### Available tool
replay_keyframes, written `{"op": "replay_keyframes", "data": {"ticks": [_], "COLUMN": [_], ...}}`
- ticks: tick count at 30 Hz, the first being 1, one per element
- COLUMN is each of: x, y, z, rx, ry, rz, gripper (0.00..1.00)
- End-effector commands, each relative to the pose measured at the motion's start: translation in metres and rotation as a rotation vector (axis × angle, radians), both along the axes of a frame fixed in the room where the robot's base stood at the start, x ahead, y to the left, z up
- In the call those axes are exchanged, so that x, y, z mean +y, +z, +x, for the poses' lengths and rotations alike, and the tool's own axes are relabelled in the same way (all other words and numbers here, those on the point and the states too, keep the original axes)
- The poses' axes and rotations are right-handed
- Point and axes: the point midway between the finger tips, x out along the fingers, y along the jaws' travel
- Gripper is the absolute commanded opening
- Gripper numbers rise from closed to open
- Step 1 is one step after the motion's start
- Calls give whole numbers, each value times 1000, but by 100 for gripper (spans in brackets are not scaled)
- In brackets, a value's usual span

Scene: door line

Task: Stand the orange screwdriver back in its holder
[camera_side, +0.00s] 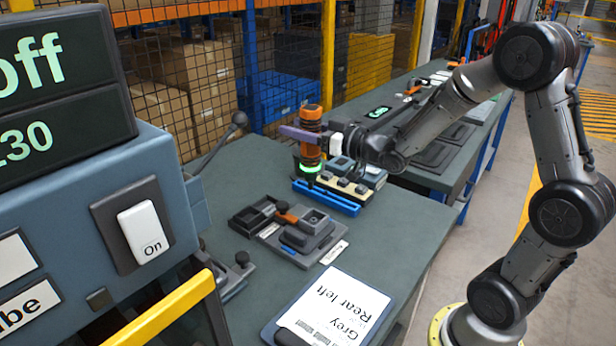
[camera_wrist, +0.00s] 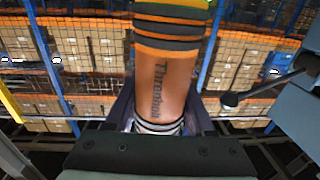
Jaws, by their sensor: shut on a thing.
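The orange screwdriver (camera_side: 311,151) is a thick orange cylinder with black bands and a glowing green ring near its lower end. It stands upright in my gripper (camera_side: 303,134), which is shut around its upper part. In the wrist view the screwdriver (camera_wrist: 166,75) rises between the two fingers of my gripper (camera_wrist: 160,113), with dark lettering on its side. I cannot tell whether the tip touches anything, or which part is the holder.
A dark parts tray (camera_side: 268,233) with an orange-handled item (camera_side: 287,213) lies nearer on the bench. A white-labelled board (camera_side: 335,308) lies at the front edge. A grey-blue machine (camera_side: 150,200) with a lever (camera_side: 238,120) stands left. The bench between is partly clear.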

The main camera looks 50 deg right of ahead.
Motion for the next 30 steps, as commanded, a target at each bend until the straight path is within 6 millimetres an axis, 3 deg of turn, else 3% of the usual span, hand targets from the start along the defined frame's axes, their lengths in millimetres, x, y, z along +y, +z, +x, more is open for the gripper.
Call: {"op": "replay_keyframes", "data": {"ticks": [4, 9, 18, 24, 30], "x": [-27, -71, -158, -191, -198], "y": [21, 32, 26, 4, -21], "z": [40, 90, 158, 173, 171], "rx": [-24, -32, -40, -30, -10], "ry": [-34, -93, -200, -235, -244], "rz": [-7, -12, -17, -17, -9], "gripper": [0, 0, 0, 0, 0]}}
